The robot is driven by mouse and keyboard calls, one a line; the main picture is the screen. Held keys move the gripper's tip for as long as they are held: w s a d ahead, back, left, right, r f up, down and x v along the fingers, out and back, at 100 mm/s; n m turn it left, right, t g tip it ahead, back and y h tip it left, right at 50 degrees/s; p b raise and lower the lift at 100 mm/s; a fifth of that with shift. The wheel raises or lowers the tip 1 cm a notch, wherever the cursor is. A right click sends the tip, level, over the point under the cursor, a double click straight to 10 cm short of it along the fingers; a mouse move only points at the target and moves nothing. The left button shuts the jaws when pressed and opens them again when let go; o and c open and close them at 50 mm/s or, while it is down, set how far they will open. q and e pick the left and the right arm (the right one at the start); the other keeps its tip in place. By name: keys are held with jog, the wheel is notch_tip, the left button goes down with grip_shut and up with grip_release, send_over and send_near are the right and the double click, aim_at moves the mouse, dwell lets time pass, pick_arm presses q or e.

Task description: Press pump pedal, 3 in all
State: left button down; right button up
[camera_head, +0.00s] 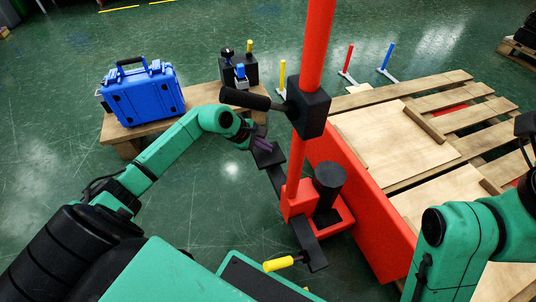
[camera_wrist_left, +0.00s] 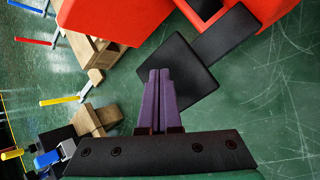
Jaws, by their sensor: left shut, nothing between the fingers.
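The pump pedal is a flat black pad (camera_head: 270,157) on a black bar at the left side of a red pump unit (camera_head: 318,205) in the head view. In the left wrist view the pad (camera_wrist_left: 190,68) lies under and beyond my fingertips, and its bar (camera_wrist_left: 228,38) runs to the red body. My left gripper (camera_head: 262,144) has purple fingers, shut and empty, at the pad. In the left wrist view the shut fingers (camera_wrist_left: 160,75) overlap the pad; whether they touch it I cannot tell. My right gripper is out of view; only my right arm shows.
A red post (camera_head: 317,50) with a black block and handle (camera_head: 250,99) rises close to my left gripper. A yellow-tipped lever (camera_head: 279,263) is near the front. Wooden pallets (camera_head: 440,80) fill the right.

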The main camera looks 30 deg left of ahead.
aim_at(267, 153)
pick_arm(q)
jog(key=shift+f+b, duration=1.4)
jog(key=shift+f, duration=0.4)
dwell(1.2)
jog(key=shift+r, duration=0.15)
jog(key=shift+r+p, duration=1.4)
jog(key=shift+r, duration=0.5)
notch_tip(267, 153, up, 5)
jog(key=p, duration=0.3)
jog(key=shift+p, duration=0.35)
dwell(1.4)
